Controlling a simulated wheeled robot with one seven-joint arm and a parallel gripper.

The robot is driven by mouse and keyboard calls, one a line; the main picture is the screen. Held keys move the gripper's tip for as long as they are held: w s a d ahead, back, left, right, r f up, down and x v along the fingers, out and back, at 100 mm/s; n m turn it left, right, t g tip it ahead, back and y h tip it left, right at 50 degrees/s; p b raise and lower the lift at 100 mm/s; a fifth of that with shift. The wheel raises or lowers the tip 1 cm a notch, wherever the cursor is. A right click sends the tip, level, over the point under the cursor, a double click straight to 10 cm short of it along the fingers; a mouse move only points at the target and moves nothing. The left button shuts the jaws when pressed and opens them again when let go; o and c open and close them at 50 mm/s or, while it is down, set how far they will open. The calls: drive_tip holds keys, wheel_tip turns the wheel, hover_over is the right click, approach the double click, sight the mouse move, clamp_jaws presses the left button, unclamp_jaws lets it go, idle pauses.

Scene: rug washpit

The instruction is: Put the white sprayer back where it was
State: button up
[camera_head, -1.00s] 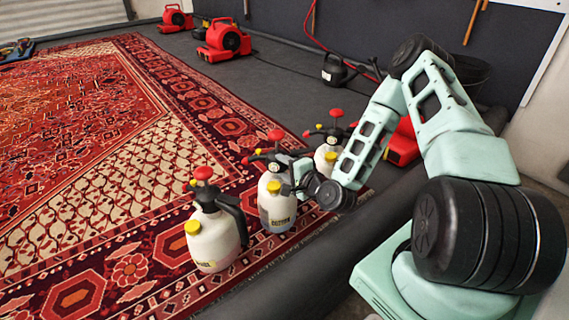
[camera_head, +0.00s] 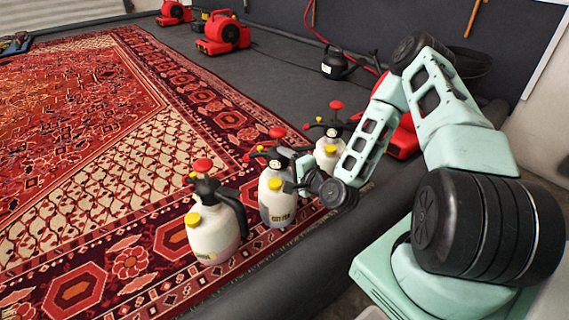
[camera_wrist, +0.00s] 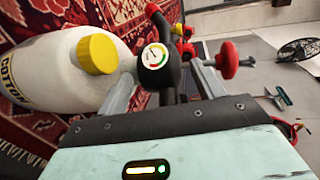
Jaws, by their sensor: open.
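Three whitish sprayers with yellow caps and red pump knobs stand in a row along the rug's edge: a near one (camera_head: 214,234), a middle one (camera_head: 277,205) and a far one (camera_head: 327,158). I cannot tell which is the task's white sprayer. My gripper (camera_head: 297,184) is at the upper right side of the middle sprayer. In the wrist view my gripper (camera_wrist: 165,80) is open, its fingers either side of the black neck with a round gauge. The sprayer's white body (camera_wrist: 60,72) lies to the left there. Contact with the fingers is unclear.
The patterned red rug (camera_head: 110,150) covers the left and middle floor. A dark roll or kerb (camera_head: 275,285) runs along its near edge. Red blowers (camera_head: 222,35) stand at the back, and a black can (camera_head: 335,66) stands near the wall. A red object (camera_head: 403,135) sits behind my arm.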

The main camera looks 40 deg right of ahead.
drive_tip(key=s+r+p, duration=0.2)
drive_tip(key=s+p, duration=0.1)
drive_tip(key=s, duration=0.7)
drive_tip(key=shift+s+d, duration=0.15)
drive_tip(key=shift+s, duration=0.25)
